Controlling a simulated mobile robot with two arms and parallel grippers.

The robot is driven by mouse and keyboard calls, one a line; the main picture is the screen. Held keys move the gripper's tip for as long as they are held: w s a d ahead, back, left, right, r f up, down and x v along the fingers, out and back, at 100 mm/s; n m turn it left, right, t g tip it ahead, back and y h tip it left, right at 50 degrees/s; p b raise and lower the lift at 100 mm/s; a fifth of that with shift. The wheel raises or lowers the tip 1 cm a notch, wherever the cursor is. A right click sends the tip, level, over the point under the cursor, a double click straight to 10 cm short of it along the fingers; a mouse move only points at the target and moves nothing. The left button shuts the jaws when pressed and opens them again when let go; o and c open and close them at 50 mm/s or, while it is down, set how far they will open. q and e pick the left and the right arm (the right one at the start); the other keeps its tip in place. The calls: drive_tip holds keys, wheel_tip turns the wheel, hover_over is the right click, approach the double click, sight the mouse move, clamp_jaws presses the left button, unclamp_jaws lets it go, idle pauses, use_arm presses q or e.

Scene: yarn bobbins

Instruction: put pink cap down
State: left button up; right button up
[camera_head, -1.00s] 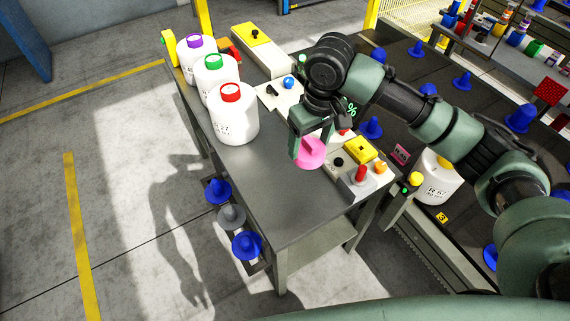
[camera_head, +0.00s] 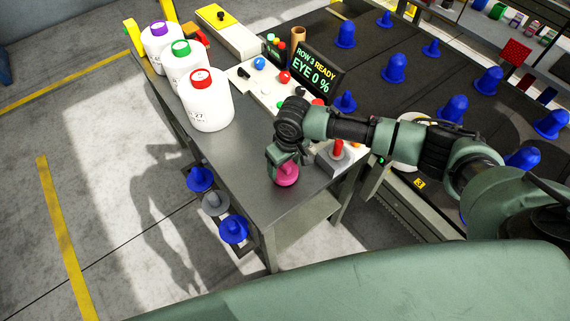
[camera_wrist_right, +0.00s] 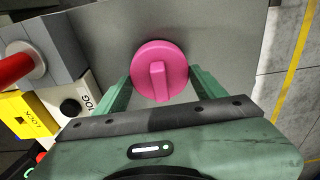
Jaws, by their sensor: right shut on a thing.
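The pink cap (camera_head: 287,175) is a round disc with a raised bar across its top. It is at my right gripper (camera_head: 281,165), over the front part of the grey table (camera_head: 262,207). I cannot tell whether the cap touches the table top. In the right wrist view the cap (camera_wrist_right: 150,58) faces the camera between the two green fingers of the right gripper (camera_wrist_right: 158,88), which is shut on it. My left gripper is in neither view.
White bottles with red (camera_head: 207,108), green (camera_head: 187,73) and purple (camera_head: 160,41) caps stand along the table's left side. A control box with a red lever (camera_head: 338,150) is right of the gripper. Bare table lies left of the cap.

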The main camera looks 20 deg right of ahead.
sight(288, 168)
drive_tip(key=shift+f, duration=0.3)
drive_tip(key=shift+f, duration=0.1)
drive_tip(key=o, duration=1.3)
wheel_tip(288, 168, up, 12)
drive_tip(key=s+b, duration=0.1)
drive_tip(key=shift+s+d, duration=0.15)
drive_tip(key=shift+d, duration=0.15)
